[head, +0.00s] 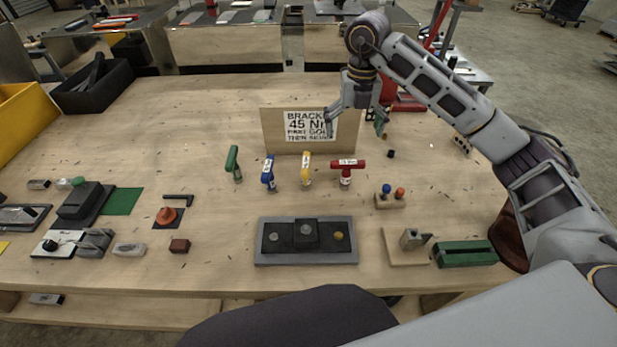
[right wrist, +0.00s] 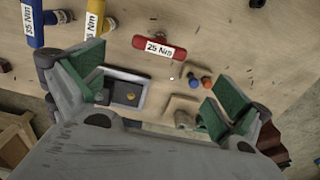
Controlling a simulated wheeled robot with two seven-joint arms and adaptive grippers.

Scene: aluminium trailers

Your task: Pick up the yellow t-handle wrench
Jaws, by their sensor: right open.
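The yellow t-handle wrench (head: 306,169) stands upright on the wooden table, between a blue t-handle wrench (head: 268,173) and a red t-handle wrench (head: 345,172). In the right wrist view the yellow wrench (right wrist: 95,22) shows at the top left, partly cut off by the frame edge. A green t-handle wrench (head: 233,162) stands further left. My right gripper (head: 355,125) is open and empty, in front of the sign and above the table, to the right of and above the yellow wrench in the head view. In the right wrist view its green-padded fingers (right wrist: 155,98) are spread wide. My left gripper is not in view.
A cardboard sign (head: 282,143) stands behind the wrenches. In front lies a dark bracket fixture on a grey plate (head: 348,256). A wooden block with blue and orange knobs (head: 390,201) sits to the right. The table behind the sign's left side is clear.

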